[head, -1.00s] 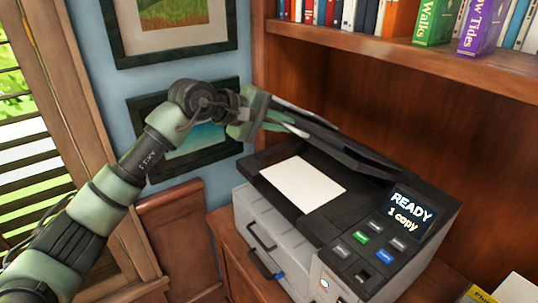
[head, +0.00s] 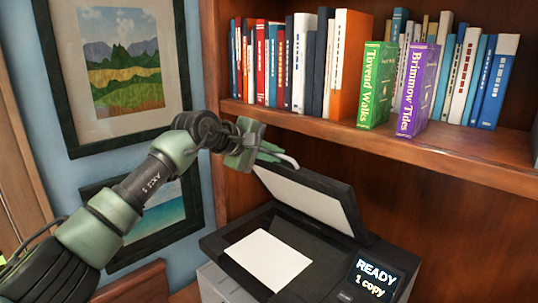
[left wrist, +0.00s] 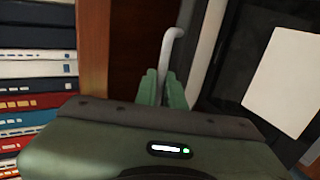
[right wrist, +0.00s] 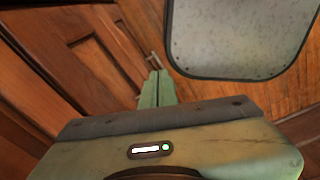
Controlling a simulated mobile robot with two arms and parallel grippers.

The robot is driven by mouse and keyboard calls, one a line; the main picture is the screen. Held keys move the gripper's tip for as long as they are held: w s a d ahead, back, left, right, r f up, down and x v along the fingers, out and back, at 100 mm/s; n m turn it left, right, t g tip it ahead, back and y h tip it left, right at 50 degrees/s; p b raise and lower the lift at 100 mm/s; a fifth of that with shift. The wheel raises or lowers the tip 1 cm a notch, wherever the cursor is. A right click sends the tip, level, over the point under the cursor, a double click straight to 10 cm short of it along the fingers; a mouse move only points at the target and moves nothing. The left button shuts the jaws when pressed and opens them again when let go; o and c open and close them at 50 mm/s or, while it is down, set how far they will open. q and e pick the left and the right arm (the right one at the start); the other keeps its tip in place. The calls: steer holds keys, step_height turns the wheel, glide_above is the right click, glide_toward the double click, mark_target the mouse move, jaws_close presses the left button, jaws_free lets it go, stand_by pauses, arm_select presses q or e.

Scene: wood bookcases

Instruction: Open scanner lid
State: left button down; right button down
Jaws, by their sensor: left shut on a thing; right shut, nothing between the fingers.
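The scanner (head: 225,240) sits under the bookshelf in the head view. Its dark lid (head: 345,188) stands raised and tilted back, with the pale underside (head: 308,197) showing. A white sheet (head: 270,260) lies on the exposed scanning bed; it also shows in the left wrist view (left wrist: 291,80). My left gripper (head: 272,153) is at the lid's raised edge, shut on a pale lid handle. The curved handle (left wrist: 168,52) rises between the fingers (left wrist: 164,90) in the left wrist view. My right gripper (right wrist: 157,88) is shut and empty, seen only in the right wrist view.
A shelf (head: 390,145) with a row of books, a green book (head: 376,85) and a purple book (head: 416,90) hangs above the lid. Framed pictures are on the blue wall at left. Wood panels (right wrist: 60,50) and a grey speckled panel (right wrist: 240,35) lie beyond my right gripper.

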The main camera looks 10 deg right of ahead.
arm_select(q)
steer(key=shift+d+f, duration=0.1)
steer(key=shift+f, duration=0.2)
steer(key=c, duration=1.6)
jaws_free()
steer(key=shift+o, duration=0.4)
steer(key=shift+s, duration=0.1)
steer(key=shift+a+f, duration=0.1)
steer(key=shift+a, duration=0.1)
steer(key=b+v, duration=0.4)
steer(key=v, duration=0.4)
steer(key=shift+r, duration=0.35)
steer(key=shift+d, duration=0.15)
